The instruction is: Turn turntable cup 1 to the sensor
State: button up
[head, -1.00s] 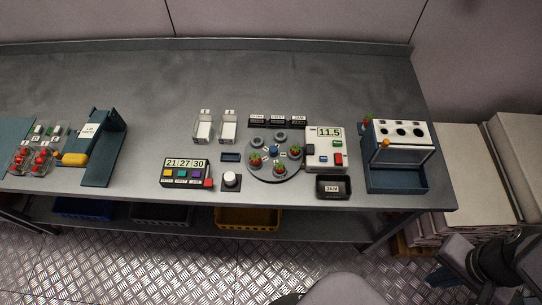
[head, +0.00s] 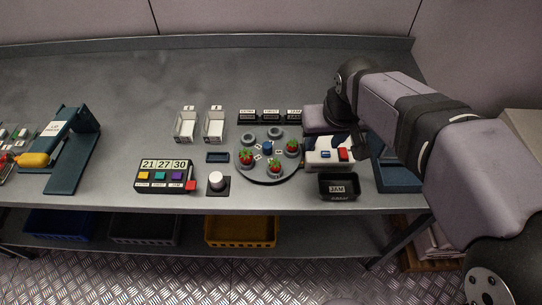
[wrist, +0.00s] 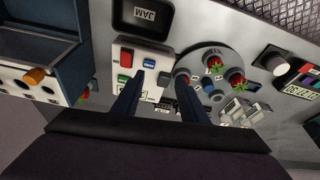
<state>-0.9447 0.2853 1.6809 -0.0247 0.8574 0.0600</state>
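The round grey turntable (head: 250,172) stands near the table's front middle, with a blue hub (head: 268,147). Several grey cups ring it. Red berries sit in three, at the left (head: 247,157), front (head: 274,168) and right (head: 292,149); the back cups look empty. Small labels are unreadable, so I cannot tell which is cup 1. A white device (head: 325,156) with red and blue buttons stands to the right; I cannot tell whether it holds the sensor. My gripper (wrist: 160,76) is open and empty above the device, its right finger near the turntable's edge.
A black JAM tray (head: 338,187) stands in front of the device. Black labelled bins (head: 270,116) are behind the turntable. A white knob (head: 216,181) and a button panel (head: 165,176) are to its left. A blue rack (head: 398,180) is partly hidden behind my arm.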

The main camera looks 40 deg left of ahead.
aim_at(268, 146)
jog(key=s+a+n+y+b, duration=0.1)
jog(key=s+a+n+b, duration=0.1)
jog(key=s+a, duration=0.65)
jog(key=shift+w+a+r+p+x, duration=0.1)
jog(key=shift+w+a+p+x, duration=0.1)
jog(key=shift+x, duration=1.25)
jog(key=shift+w+a+r+p+x, duration=0.1)
jog(key=shift+w+p+x, duration=0.15)
jog(key=shift+x, duration=1.15)
jog(key=shift+w+a+r+p+x, duration=0.1)
jog(key=shift+w+a+p+x, duration=0.1)
jog(key=shift+x, duration=1.25)
jog(key=shift+s, duration=0.1)
jog(key=shift+c, duration=0.3)
grip_shut()
